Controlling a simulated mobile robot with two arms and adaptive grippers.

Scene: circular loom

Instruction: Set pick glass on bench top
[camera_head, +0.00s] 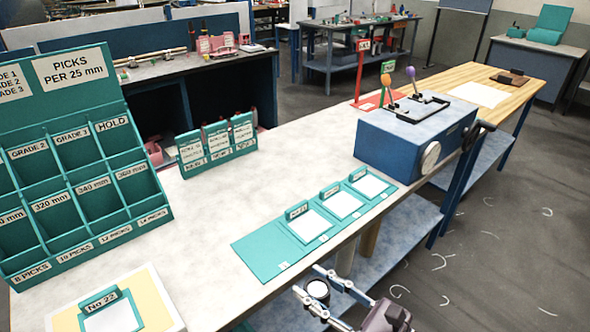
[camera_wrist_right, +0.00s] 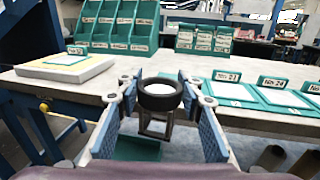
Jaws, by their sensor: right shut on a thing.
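The pick glass (camera_head: 317,290) is a small dark frame with a round black rim and a pale lens. My right gripper (camera_head: 308,280) is shut on it, in front of the bench's front edge and apart from the surface. In the right wrist view the pick glass (camera_wrist_right: 160,95) stands about upright between the two blue-padded fingers of the right gripper (camera_wrist_right: 160,105). The bench top (camera_head: 205,205) is pale grey and lies beyond the glass in both views. My left gripper is not in view.
On the bench, a teal mat (camera_head: 265,255) with several white cards lies near the front edge. A yellow board (camera_head: 158,300) with a No 22 card lies left. A teal pigeonhole rack (camera_head: 85,170) and a blue-grey machine (camera_head: 415,140) stand there. The middle is clear.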

